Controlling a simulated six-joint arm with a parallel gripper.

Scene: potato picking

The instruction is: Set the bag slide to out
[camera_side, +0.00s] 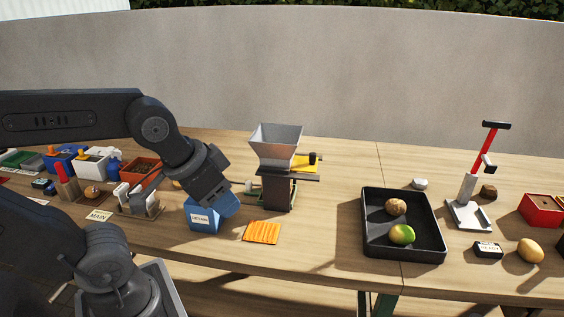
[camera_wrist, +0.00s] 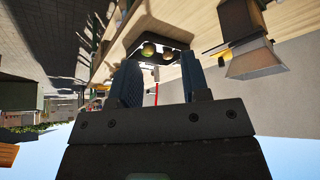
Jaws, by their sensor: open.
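A grey hopper (camera_side: 276,146) stands on a dark post (camera_side: 277,192) near the middle of the table. A yellow part (camera_side: 304,163) with a dark end shows on the right side below the hopper. A pale round knob (camera_side: 250,186) shows at its left. I cannot tell for sure which of these is the bag slide, or its setting. My gripper (camera_side: 226,206) is left of the hopper stand, in front of and partly over a labelled blue box (camera_side: 203,218). In the wrist view my gripper (camera_wrist: 160,62) is open with nothing between its fingers; the hopper (camera_wrist: 257,60) shows upside down.
An orange ridged pad (camera_side: 262,232) lies in front of the hopper. A black tray (camera_side: 373,240) at right holds a brown and a green round item. A red-handled tool (camera_side: 478,155) stands beyond it. Several boxes and small items crowd the left. The table between hopper and tray is clear.

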